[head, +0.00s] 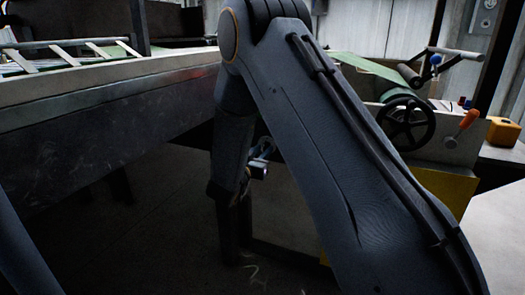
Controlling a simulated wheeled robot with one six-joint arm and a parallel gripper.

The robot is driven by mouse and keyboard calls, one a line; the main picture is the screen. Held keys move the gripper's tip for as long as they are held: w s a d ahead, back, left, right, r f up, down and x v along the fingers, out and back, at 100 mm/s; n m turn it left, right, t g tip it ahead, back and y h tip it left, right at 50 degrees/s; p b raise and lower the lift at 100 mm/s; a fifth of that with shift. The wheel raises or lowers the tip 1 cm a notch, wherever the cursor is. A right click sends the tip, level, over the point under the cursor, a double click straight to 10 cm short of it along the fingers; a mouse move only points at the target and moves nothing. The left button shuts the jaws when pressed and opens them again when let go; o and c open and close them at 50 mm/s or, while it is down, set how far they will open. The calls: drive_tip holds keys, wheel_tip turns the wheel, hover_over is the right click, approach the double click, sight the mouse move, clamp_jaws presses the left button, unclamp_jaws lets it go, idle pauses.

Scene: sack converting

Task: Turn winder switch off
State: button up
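I cannot tell for certain which part is the winder switch. A winder-like machine stands at the right with a dark handwheel (406,122), a lever with an orange handle (468,121) and a blue knob (436,59). Small red and blue parts (464,102) sit on its top, too small to make out. My arm crosses the middle of the view, bent, with its far end hanging down left of the machine. A small metallic part (259,167) shows near that end and may be my gripper; its fingers cannot be made out. It is well apart from the machine.
A long bench (110,88) with a pale edge runs along the left, with a ladder-like frame (70,54) on it. A yellow-orange box (502,131) stands at the far right. A grey box (484,17) hangs on the wall. Dark floor (160,225) is open at lower left.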

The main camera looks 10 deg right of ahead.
drive_tip(key=p+v, duration=0.1)
drive_tip(key=v, duration=0.6)
